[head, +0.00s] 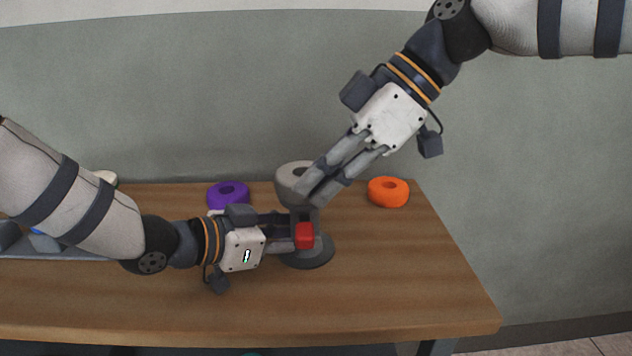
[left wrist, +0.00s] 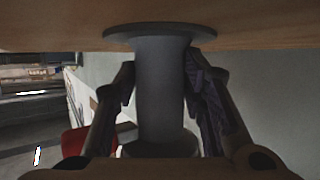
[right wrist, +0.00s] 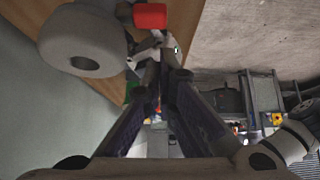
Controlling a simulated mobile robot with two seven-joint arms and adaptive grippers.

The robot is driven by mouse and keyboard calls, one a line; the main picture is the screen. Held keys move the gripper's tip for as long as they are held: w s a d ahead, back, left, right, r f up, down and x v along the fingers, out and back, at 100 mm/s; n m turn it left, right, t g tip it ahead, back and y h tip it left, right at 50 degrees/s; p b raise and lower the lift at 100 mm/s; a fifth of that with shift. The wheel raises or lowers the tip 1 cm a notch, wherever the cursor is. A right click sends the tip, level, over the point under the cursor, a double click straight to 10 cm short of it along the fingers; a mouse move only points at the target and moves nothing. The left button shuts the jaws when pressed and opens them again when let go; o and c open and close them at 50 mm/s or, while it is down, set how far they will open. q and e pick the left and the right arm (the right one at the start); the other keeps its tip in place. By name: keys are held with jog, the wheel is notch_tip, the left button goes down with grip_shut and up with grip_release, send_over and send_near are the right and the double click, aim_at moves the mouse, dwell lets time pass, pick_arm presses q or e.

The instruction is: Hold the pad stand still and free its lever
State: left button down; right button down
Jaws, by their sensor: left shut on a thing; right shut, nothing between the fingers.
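The pad stand has a dark round base (head: 318,256) on the table; its grey column (left wrist: 160,90) shows in the left wrist view. A red block (head: 305,236), apparently the lever's end, sits at its front; it also shows in the right wrist view (right wrist: 150,15). My left gripper (head: 288,232) is shut around the column from the left. A thick grey ring pad (head: 290,180) is at the stand's top or just behind; I cannot tell which. My right gripper (head: 316,198) is shut and empty, pointing down-left just above the red block, partly covering the grey ring.
A purple ring pad (head: 228,194) lies behind my left gripper. An orange ring pad (head: 388,191) lies at the back right. A pale round thing (head: 106,178) and a grey tray (head: 70,250) are at the left, partly behind my left arm. The table's front right (head: 420,290) is clear.

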jog(key=x, duration=0.7)
jog(key=shift+d, duration=0.1)
